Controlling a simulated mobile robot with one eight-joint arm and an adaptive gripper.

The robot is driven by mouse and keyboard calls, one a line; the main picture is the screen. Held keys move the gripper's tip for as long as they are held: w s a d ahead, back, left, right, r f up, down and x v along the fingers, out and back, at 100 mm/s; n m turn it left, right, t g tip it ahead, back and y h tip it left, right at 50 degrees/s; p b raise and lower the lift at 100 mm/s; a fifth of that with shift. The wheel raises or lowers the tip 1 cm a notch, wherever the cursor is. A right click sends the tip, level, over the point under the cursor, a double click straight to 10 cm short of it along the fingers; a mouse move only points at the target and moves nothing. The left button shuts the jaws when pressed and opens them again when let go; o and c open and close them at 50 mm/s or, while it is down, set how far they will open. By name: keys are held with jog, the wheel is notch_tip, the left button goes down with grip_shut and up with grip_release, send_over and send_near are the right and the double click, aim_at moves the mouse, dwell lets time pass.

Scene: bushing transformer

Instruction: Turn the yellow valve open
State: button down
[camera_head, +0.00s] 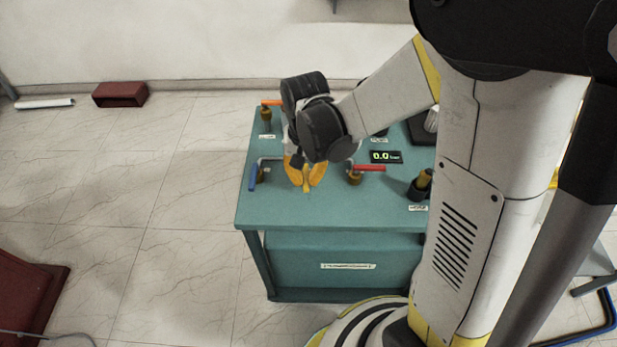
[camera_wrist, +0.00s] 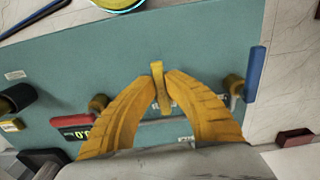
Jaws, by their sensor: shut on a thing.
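The yellow valve's handle (camera_wrist: 160,88) is a narrow yellow lever seen between my fingertips in the wrist view. My gripper (camera_wrist: 161,78) has two curved yellow ribbed fingers, shut on this handle from both sides. In the head view my gripper (camera_head: 304,180) points down over the front middle of the teal table (camera_head: 330,212). There the fingers and wrist hide most of the yellow valve, and its body cannot be made out.
A blue-handled valve (camera_head: 253,177) stands left of my gripper, and a red-handled valve (camera_head: 369,168) stands right. An orange-handled valve (camera_head: 271,102) is at the back left. A display (camera_head: 385,156) reads 0.0 bar. The table's front strip is clear.

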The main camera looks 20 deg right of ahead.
aim_at(305, 180)
jog(key=shift+a+m, duration=0.1)
jog(key=shift+m, duration=0.2)
jog(key=c, duration=1.4)
grip_release()
notch_tip(305, 180, up, 12)
jog(key=s+d+r+n+t, duration=0.1)
jog(key=s+t, duration=0.1)
jog(key=s, duration=0.1)
jog(key=s+d+r+n+t, duration=0.1)
jog(key=s+d+r+t, duration=0.1)
jog(key=s, duration=0.1)
jog(key=s+d+r+n+t, duration=0.1)
jog(key=s+d+t, duration=0.1)
jog(key=s+t, duration=0.1)
jog(key=shift+s+d+r+n, duration=0.15)
jog(key=shift+s+n, duration=0.25)
